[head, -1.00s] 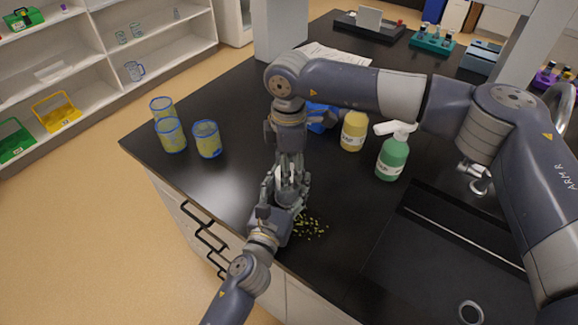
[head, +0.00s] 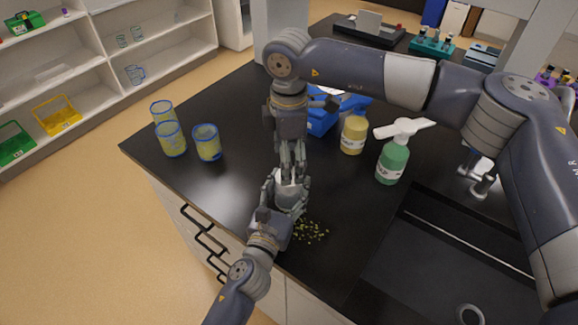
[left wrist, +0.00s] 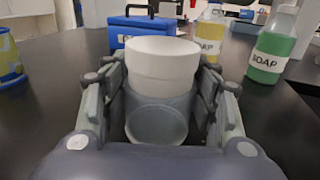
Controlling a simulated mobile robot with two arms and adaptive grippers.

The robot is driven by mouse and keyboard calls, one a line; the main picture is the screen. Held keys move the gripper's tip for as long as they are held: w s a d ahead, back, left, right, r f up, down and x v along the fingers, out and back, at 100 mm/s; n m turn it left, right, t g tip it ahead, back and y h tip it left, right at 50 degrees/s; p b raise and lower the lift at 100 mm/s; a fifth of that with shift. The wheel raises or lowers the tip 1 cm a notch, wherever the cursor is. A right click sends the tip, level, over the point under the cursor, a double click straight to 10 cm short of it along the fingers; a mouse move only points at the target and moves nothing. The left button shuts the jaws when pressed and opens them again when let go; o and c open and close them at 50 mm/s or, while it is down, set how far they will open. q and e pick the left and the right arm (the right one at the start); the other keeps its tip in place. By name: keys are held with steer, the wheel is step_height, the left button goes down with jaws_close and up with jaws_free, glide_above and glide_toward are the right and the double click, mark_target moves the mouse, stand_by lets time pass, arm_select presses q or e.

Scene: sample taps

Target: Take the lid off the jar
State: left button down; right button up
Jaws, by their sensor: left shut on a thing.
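The jar (left wrist: 158,118) stands between the fingers of my left gripper (head: 289,197), which is shut on it. In the left wrist view its body is pale and translucent, and the white lid (left wrist: 163,62) sits on top. The lid also shows in the head view (head: 287,176), partly hidden by the fingers. My right gripper (head: 292,166) points down over the jar in the head view. Its fingers do not show in the left wrist view around the lid, and I cannot tell how far apart they are.
Small yellow-green bits (head: 311,231) lie right of the jar. A yellow bottle (head: 353,135), a green soap bottle (head: 392,160) and a blue box (head: 322,121) stand behind. Yellow-and-blue cups (head: 207,142) stand at the left. A sink (head: 450,250) is at the right.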

mark_target(289, 189)
steer(key=shift+s+a+r, duration=0.1)
steer(key=shift+a+r, duration=0.05)
steer(key=shift+r, duration=1.45)
steer(key=shift+d+f, duration=0.2)
steer(key=shift+f, duration=3.6)
steer(key=c, duration=1.2)
steer(key=o, duration=1.2)
steer(key=shift+r, duration=0.1)
